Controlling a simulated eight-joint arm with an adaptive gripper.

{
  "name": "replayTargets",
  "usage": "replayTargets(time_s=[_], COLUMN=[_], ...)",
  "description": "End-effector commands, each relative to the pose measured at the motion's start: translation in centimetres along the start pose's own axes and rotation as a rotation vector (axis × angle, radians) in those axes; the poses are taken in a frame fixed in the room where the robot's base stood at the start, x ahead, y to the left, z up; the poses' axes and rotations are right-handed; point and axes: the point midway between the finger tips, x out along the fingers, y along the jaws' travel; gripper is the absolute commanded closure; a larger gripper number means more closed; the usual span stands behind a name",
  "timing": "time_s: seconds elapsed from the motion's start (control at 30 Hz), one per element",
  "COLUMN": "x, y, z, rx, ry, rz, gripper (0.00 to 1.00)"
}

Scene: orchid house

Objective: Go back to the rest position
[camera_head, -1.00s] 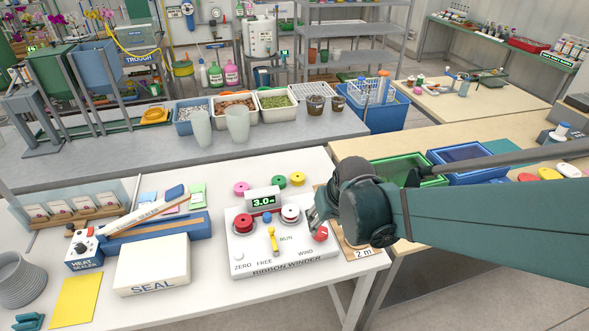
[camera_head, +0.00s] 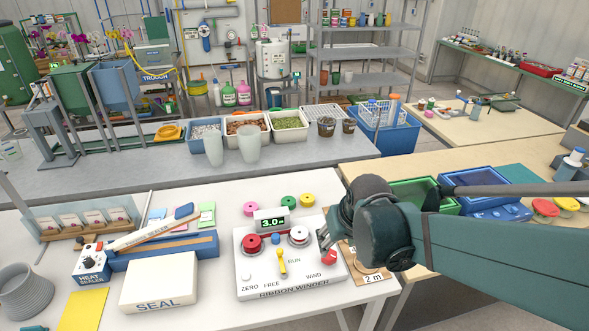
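My gripper (camera_head: 328,243) is at the right end of the ribbon winder (camera_head: 290,272), on the white table. Its fingers point down beside the red knob (camera_head: 328,257) near the "WIND" label. My dark arm hides much of the gripper, so I cannot tell whether the fingers are apart or whether they touch the knob.
A box marked "SEAL" (camera_head: 160,283) and a heat sealer (camera_head: 92,264) stand left of the winder. A "2 m" card (camera_head: 373,277) lies at its right. Green (camera_head: 412,190) and blue (camera_head: 490,205) trays are behind my arm.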

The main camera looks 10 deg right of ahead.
Motion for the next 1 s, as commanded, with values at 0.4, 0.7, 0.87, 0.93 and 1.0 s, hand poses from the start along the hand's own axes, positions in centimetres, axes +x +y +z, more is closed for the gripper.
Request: replayTargets(time_s=[0.4,0.7,0.87,0.93,1.0], x=[-1.5,-4.9,-6.7,-7.5,-8.2], y=[-0.3,-1.1,-1.5,-1.7,-1.9], z=[0.2,1.1,1.6,1.9,2.2], rx=[-0.003,-0.010,-0.013,-0.015,-0.017], ry=[0.022,0.071,0.101,0.115,0.128], rz=[0.000,-0.002,-0.004,-0.004,-0.005], gripper=[0.54,0.54,0.54,0.54,0.54])
